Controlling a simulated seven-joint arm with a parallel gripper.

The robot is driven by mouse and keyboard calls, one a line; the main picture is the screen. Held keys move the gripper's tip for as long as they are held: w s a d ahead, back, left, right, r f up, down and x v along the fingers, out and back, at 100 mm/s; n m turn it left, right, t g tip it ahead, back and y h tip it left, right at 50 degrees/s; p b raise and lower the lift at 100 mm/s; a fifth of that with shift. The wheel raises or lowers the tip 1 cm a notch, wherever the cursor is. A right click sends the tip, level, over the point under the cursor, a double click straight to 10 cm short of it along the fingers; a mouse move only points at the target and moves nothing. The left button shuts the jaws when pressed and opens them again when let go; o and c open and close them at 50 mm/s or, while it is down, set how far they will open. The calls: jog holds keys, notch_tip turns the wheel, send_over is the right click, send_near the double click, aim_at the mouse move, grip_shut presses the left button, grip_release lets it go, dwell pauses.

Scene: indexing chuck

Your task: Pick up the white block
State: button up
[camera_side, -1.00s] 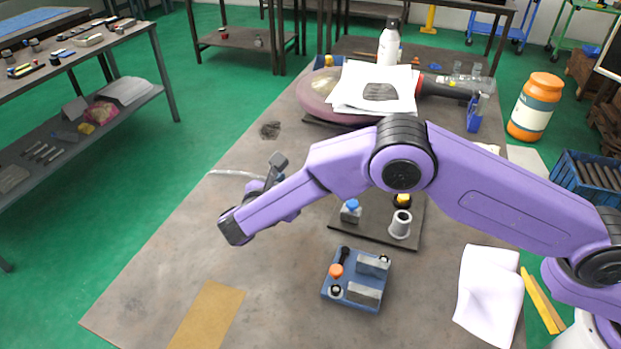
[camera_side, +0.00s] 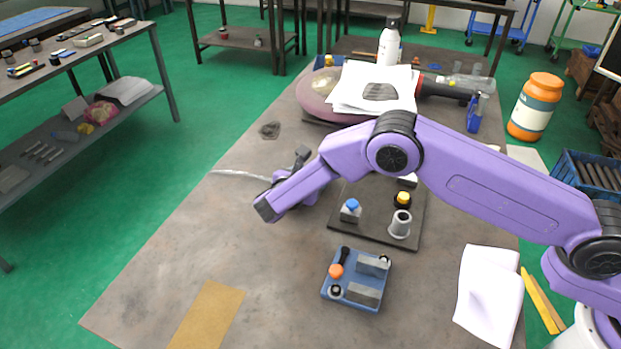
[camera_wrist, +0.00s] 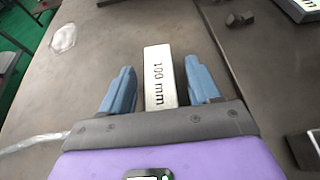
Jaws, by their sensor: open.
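A pale silver-white block (camera_wrist: 160,75) marked "100 mm" lies on the grey table in the wrist view. My gripper (camera_wrist: 160,66) is open, with one blue finger on each side of the block and a visible gap on both sides. Whether the fingertips are down at the block's height I cannot tell. In the side view my arm hides the fingers and this block. Another light block (camera_side: 408,180) shows partly behind my arm, on the dark board.
The dark board (camera_side: 375,232) carries a blue-topped block (camera_side: 350,210), a grey cup-like part (camera_side: 400,224) and a yellow-topped part (camera_side: 403,198). A blue tray (camera_side: 327,290) with parts stands in front. A dark nut (camera_wrist: 238,18) lies beyond the right finger.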

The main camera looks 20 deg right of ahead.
jog(key=shift+c, duration=0.3)
jog(key=c, duration=1)
grip_shut()
jog(key=shift+r, duration=0.15)
